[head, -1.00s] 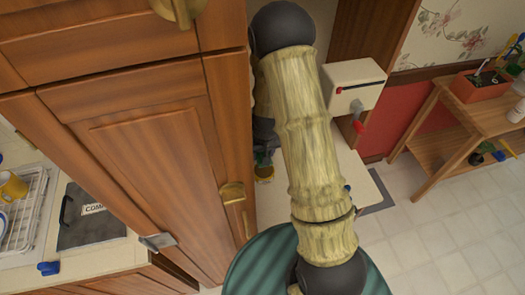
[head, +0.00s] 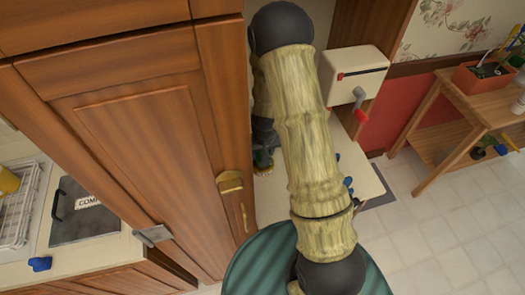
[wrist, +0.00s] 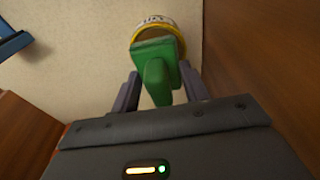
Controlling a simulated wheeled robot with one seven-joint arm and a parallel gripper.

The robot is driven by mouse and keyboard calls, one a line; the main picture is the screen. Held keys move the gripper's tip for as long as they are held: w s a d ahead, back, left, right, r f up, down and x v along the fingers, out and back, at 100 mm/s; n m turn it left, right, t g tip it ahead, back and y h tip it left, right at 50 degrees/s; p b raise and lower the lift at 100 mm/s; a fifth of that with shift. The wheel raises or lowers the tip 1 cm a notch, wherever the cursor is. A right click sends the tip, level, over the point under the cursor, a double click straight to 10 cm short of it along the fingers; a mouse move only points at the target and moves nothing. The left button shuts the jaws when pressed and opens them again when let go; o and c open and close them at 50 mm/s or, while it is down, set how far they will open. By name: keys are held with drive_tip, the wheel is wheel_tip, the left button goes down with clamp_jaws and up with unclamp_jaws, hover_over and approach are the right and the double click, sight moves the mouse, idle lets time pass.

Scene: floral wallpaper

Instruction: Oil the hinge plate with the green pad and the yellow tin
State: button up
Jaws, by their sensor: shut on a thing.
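My gripper (wrist: 160,88) is shut on the green pad (wrist: 157,60) by its upright grip. In the wrist view the pad covers part of the round yellow tin (wrist: 135,33), which has a pale lettered label. I cannot tell whether pad and tin touch. In the head view my gripper (head: 262,135) is partly hidden by my arm, with the pad (head: 262,158) small below it. Two plates show in the head view: a brass one (head: 230,182) on the tall wooden cabinet and a grey metal one (head: 153,235) at its lower edge. I cannot tell which is the hinge plate.
The tall cabinet (head: 130,130) stands close left of my arm. A cream box (head: 352,75) with a red-handled crank sits on the pale counter (head: 350,170).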

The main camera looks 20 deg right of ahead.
drive_tip(key=shift+f+b, duration=0.3)
drive_tip(key=shift+f, duration=0.35)
drive_tip(key=shift+f, duration=0.2)
idle(0.4)
drive_tip(key=shift+s+f+b, duration=0.1)
drive_tip(key=shift+f+b, duration=0.25)
drive_tip(key=shift+b, duration=0.1)
idle(1.5)
drive_tip(key=shift+r+p, duration=0.5)
drive_tip(key=shift+r, duration=0.05)
drive_tip(key=shift+r+p, duration=0.65)
drive_tip(key=shift+r, duration=0.25)
drive_tip(key=shift+r+p, duration=1.6)
drive_tip(key=shift+r, duration=0.55)
drive_tip(key=shift+a+f, duration=0.1)
drive_tip(key=shift+a, duration=0.05)
